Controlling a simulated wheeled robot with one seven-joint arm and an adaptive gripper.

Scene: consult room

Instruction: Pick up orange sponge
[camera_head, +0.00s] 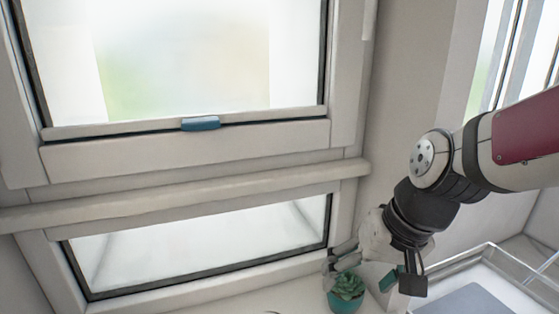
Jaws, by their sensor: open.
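No orange sponge can be made out in this view. My gripper (374,266) hangs at the lower right, pointing down over the sill area. Its jaws are open, and I see nothing held between them. It is close to a small green succulent (347,286) in a teal pot, which is just below its left finger in the picture. I cannot tell whether they touch. A small teal piece shows beside the dark right finger; I cannot tell what it is. The lower edge of the picture cuts off the surface below.
A clear-walled tray or case (482,262) with a grey panel stands at the lower right. A pale window frame (190,155) fills the left and middle, with a blue item (200,123) on its upper ledge. The pale surface (290,298) left of the pot looks mostly clear.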

